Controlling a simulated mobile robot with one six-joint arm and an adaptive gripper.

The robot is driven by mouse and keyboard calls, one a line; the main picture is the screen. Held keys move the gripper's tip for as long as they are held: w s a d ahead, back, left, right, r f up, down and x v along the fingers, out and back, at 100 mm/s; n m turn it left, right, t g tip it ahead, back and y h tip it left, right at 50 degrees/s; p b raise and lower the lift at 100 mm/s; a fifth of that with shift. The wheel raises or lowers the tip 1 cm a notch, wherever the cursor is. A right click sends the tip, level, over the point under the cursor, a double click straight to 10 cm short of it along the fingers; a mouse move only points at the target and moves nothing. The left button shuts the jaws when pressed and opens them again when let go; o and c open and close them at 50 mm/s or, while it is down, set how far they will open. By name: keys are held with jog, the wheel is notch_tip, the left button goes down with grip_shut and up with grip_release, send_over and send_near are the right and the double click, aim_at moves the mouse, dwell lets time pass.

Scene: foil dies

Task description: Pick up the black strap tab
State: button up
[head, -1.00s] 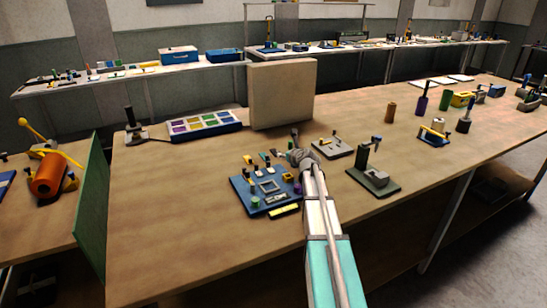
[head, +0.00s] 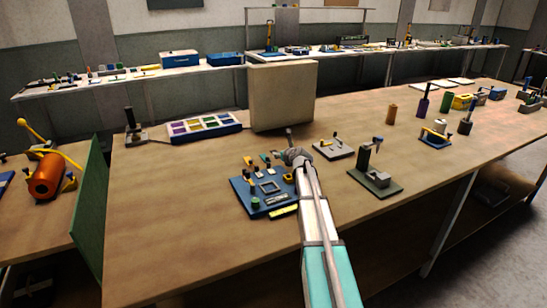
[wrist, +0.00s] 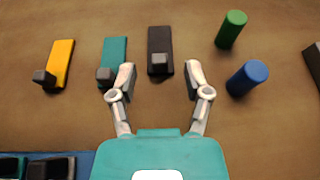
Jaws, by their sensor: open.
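The black strap tab (wrist: 160,50) is a dark flat strip with a grey block at its near end, lying on the brown bench top in the wrist view. My gripper (wrist: 160,73) is open and empty. Its two fingers are apart, with the near end of the black tab showing between and just beyond the fingertips. A teal tab (wrist: 114,58) lies left of it, partly behind the left finger. A yellow tab (wrist: 61,62) lies further left. In the head view my arm hides most of the tab area, and I cannot make out the black tab there.
A green cylinder (wrist: 231,29) and a blue cylinder (wrist: 247,78) are right of the black tab. A blue fixture board (head: 248,202) lies beside my arm. A pale upright panel (head: 282,96) stands behind, and a dark stand (head: 375,182) is to the right.

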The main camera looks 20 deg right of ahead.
jog(key=shift+b+x, duration=0.55)
jog(key=shift+x, duration=1.2)
grip_shut()
